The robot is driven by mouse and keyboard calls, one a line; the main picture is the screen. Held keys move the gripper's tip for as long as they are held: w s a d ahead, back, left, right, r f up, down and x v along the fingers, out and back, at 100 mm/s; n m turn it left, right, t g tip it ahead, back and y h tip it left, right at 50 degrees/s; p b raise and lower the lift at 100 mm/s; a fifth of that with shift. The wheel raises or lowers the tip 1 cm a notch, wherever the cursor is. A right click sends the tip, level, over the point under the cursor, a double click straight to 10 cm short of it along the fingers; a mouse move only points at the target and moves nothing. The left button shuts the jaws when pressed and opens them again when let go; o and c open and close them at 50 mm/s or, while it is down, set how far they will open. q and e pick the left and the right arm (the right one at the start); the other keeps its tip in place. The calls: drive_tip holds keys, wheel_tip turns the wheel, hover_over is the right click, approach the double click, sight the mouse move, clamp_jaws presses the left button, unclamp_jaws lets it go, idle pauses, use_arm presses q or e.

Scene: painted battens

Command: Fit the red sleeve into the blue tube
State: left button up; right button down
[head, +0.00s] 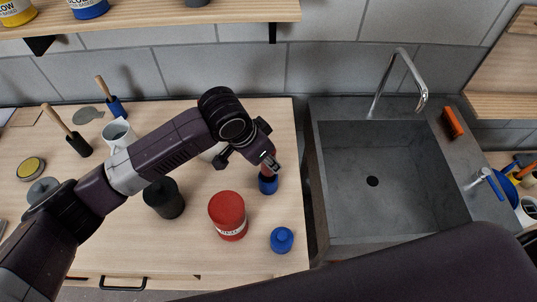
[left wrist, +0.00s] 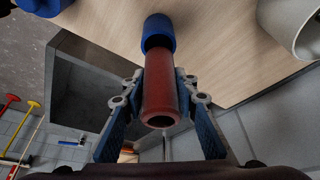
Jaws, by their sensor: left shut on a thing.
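My left gripper (head: 268,163) is shut on the red sleeve (left wrist: 160,92), a hollow tube with its open near end facing the wrist camera. The blue tube (head: 268,185) stands on the wooden worktop near its right edge, directly below the gripper. In the left wrist view the sleeve's far end meets the mouth of the blue tube (left wrist: 160,28), roughly in line with it. How deep it sits inside is hidden. In the head view the fingers cover most of the sleeve. My right gripper is out of view.
A red can (head: 228,216), a blue knobbed piece (head: 282,240) and a black jar (head: 164,199) stand near the tube. A white mug (head: 117,134) and wooden-handled tools are farther left. The sink (head: 385,200) lies beyond a gap to the right.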

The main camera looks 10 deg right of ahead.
use_arm(q)
drive_tip(key=shift+f, duration=0.65)
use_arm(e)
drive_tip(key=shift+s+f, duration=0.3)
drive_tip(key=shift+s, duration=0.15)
use_arm(q)
drive_tip(key=shift+r, duration=0.1)
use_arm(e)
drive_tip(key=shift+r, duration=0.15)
use_arm(q)
drive_tip(key=shift+p, duration=0.3)
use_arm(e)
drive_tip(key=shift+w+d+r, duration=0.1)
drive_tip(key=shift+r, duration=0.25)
use_arm(q)
drive_tip(key=shift+p, duration=0.3)
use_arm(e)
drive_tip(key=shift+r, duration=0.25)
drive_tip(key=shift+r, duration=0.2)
use_arm(q)
drive_tip(key=shift+p, duration=0.65)
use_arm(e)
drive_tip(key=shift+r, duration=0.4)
